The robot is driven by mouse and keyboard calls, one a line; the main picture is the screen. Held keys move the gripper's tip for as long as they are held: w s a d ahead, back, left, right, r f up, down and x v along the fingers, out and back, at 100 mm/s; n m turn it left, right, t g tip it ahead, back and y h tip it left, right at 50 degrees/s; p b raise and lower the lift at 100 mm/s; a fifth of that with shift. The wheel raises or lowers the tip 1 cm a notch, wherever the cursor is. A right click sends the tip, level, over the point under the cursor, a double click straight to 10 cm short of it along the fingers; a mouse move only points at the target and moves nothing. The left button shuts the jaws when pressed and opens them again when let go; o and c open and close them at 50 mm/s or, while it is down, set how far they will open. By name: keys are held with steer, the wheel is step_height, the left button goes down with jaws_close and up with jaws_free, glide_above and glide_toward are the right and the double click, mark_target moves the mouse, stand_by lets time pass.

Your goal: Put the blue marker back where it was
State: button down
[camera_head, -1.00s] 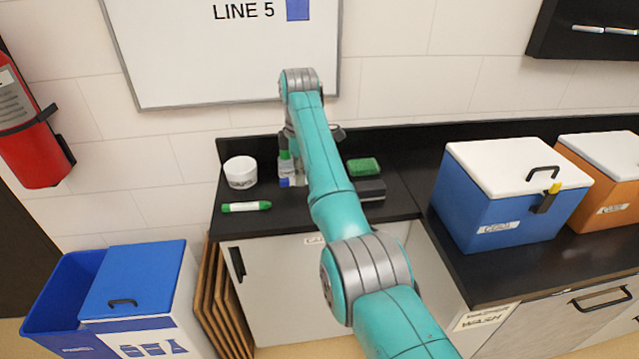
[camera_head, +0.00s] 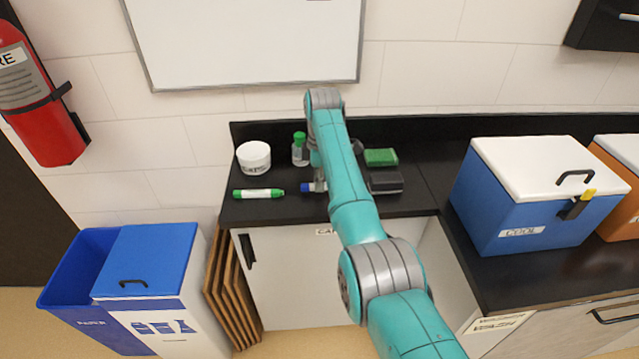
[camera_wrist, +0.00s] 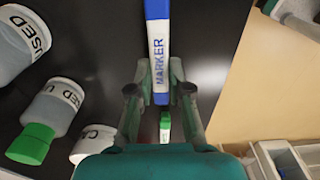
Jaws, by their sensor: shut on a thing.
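The blue marker, with a white label reading MARKER, lies between the fingers of my gripper (camera_wrist: 159,92) in the wrist view (camera_wrist: 158,45). My gripper is shut on it. In the head view my gripper (camera_head: 319,186) is low over the black counter, and the marker's blue end (camera_head: 306,187) sticks out to its left. The rest of the marker is hidden there by my arm. A green marker (camera_head: 259,193) lies on the counter to the left, roughly in line with it. I cannot tell whether the blue marker touches the counter.
A white tub (camera_head: 253,158) and a green-capped bottle (camera_head: 300,152) stand behind the markers. A blue cooler (camera_head: 530,200) stands further right. Counter between the markers is clear.

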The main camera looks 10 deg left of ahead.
steer(key=shift+f, duration=0.5)
steer(key=shift+f, duration=0.1)
steer(key=c, duration=1.1)
jaws_free()
step_height(320, 180, up, 12)
steer(key=shift+d, duration=0.2)
